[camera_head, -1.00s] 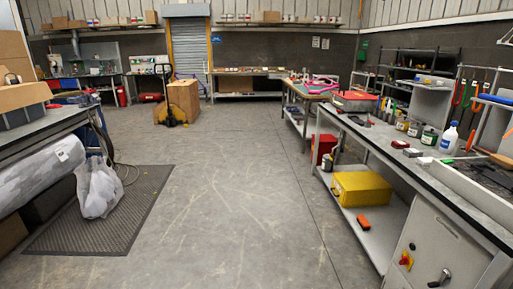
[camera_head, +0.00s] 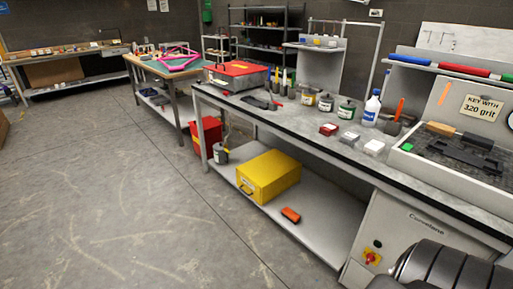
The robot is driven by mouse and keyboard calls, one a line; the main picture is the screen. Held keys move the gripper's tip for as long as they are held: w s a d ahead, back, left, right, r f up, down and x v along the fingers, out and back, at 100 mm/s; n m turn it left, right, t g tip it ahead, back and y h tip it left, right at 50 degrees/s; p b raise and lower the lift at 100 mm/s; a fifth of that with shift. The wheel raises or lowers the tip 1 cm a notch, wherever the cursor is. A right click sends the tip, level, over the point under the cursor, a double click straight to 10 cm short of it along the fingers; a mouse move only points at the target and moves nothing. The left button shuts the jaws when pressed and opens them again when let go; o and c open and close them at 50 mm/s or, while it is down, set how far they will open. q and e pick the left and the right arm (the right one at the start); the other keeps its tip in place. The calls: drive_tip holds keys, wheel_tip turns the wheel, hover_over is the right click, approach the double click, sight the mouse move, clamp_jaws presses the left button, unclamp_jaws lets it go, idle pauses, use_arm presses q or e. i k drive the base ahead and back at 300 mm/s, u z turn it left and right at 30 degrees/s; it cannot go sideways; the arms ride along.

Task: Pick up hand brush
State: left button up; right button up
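A wooden-handled tool (camera_head: 440,128) that looks like the hand brush lies in the grey tray on the right-hand workbench. A flat black piece (camera_head: 468,158) lies just in front of it; I cannot tell whether the two touch. Neither gripper shows in the camera_head view. A dark ribbed part of my own arm fills the bottom right corner, in front of the bench cabinet.
The long workbench (camera_head: 285,120) holds several cans, a white spray bottle (camera_head: 371,108) and small blocks. A yellow box (camera_head: 269,176) and an orange item (camera_head: 291,215) are on its lower shelf. The concrete floor at left is clear.

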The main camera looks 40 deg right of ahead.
sight(289, 213)
drive_tip(key=z, duration=0.3)
drive_tip(key=i, duration=1.8)
drive_tip(key=z, duration=1.6)
drive_tip(key=i, duration=1.1)
drive_tip(key=z, duration=1.35)
drive_tip(key=i, duration=0.6)
drive_tip(key=z, duration=0.3)
